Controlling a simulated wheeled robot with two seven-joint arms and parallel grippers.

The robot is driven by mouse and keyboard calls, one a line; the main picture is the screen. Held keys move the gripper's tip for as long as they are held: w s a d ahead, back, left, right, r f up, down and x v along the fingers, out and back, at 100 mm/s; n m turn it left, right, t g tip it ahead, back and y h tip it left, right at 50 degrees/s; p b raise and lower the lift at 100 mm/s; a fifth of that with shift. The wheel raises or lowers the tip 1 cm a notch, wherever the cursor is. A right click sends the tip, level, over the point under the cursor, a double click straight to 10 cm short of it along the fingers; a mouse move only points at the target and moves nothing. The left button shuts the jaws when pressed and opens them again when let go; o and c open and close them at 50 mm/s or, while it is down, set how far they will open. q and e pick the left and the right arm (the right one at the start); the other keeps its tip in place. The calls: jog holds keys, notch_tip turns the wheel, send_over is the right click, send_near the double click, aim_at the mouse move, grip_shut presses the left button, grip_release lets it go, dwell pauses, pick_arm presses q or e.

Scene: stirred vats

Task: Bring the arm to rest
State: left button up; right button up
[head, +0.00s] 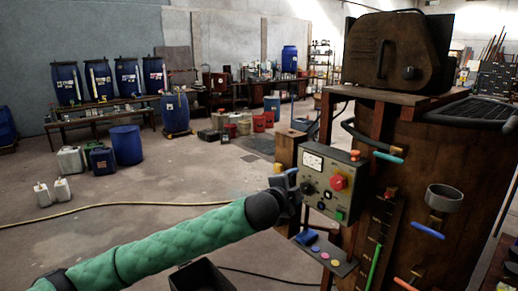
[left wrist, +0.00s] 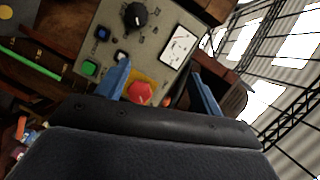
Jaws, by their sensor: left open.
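My left arm, in a green quilted sleeve, reaches in from the left of the head view. Its left gripper (head: 290,186) is in front of the control box (head: 318,160), near its left side. In the left wrist view the two blue fingers of the gripper (left wrist: 160,82) are apart. A red mushroom button (left wrist: 140,93) on a yellow plate shows between them, with nothing seen gripped. The red button also shows in the head view (head: 338,182). Whether a finger touches the box cannot be told. My right gripper is not in view.
The box has a white meter (left wrist: 178,47), a black knob (left wrist: 134,15) and a green button (left wrist: 90,68). A small shelf (head: 322,252) juts out below. A yellow hose (head: 130,206) crosses the open floor at left.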

pick_arm(q)
jog(key=w+a+r+n+t+y, duration=0.1)
jog(key=a+r+n+y, duration=0.2)
jog(key=a+r+n, duration=0.15)
jog(key=a+f+n+y, duration=0.2)
jog(key=a+f+n, duration=0.1)
jog(key=a+n, duration=0.2)
jog(key=s+a+f+n+g+y, duration=0.15)
jog(key=s+a+f, duration=0.25)
jog(key=f, duration=0.6)
jog(key=s+a+f+n+g, duration=0.2)
jog(key=s+a+f+n, duration=0.15)
jog(key=f, duration=0.55)
jog(key=s+a+f+n+g+y, duration=0.1)
jog(key=s+a+f+n+g, duration=0.3)
jog(key=f, duration=0.6)
jog(key=s+a+f+g, duration=0.2)
jog(key=s+a+f, duration=0.1)
jog(key=s+f, duration=0.85)
jog(key=s+a+f+g, duration=0.2)
jog(key=s+a+f, duration=0.1)
jog(key=s+f, duration=0.9)
jog(key=s+f+g, duration=0.2)
jog(key=s+f, duration=0.5)
jog(key=s, duration=0.6)
jog(key=shift+s+f+n+y, duration=0.1)
jog(key=shift+f+n+y, duration=0.05)
jog(key=shift+n+y, duration=0.1)
jog(key=shift+d, duration=0.15)
